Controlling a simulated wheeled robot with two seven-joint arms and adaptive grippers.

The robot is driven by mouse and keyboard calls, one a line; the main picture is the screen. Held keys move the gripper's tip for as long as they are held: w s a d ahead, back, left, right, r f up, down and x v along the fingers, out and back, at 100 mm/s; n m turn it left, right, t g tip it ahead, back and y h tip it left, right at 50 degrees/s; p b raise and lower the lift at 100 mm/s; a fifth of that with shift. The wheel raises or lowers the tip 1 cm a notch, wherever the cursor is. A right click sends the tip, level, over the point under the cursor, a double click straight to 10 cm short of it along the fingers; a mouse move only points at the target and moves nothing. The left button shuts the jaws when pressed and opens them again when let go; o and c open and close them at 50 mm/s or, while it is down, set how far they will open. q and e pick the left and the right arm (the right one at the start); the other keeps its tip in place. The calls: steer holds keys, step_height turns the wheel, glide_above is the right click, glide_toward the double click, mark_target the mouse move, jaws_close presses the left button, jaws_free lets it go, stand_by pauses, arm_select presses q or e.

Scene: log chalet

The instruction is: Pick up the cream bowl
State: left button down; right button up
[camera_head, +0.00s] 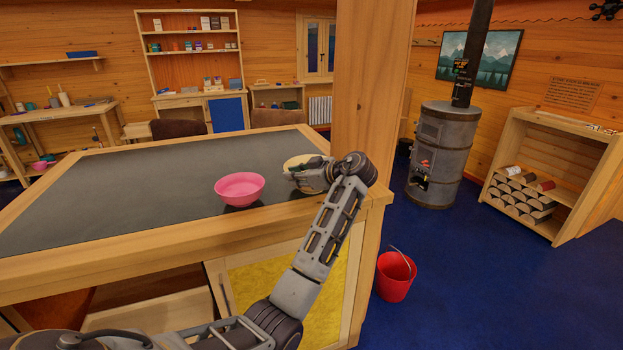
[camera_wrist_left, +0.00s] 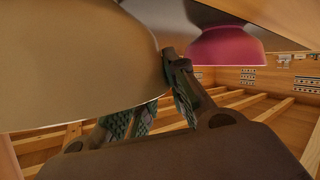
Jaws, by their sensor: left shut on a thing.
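The cream bowl (camera_head: 296,161) is at the right end of the dark table top, largely hidden behind my left gripper (camera_head: 308,173). My left gripper is shut on the bowl's side. In the left wrist view the cream bowl (camera_wrist_left: 75,65) fills the upper left, large and close, against the gripper's green-padded fingers (camera_wrist_left: 160,110). I cannot tell whether the bowl touches the table or is slightly above it. My right gripper is not in view.
A pink bowl (camera_head: 240,188) stands on the table (camera_head: 130,195) just left of the cream bowl; it also shows in the left wrist view (camera_wrist_left: 225,47). A wooden post (camera_head: 370,90) rises at the table's right corner. A red bucket (camera_head: 394,279) stands on the floor.

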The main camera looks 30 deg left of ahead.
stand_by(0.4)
arm_select(q)
steer(key=shift+r+b, duration=0.35)
steer(key=shift+r, duration=4.7)
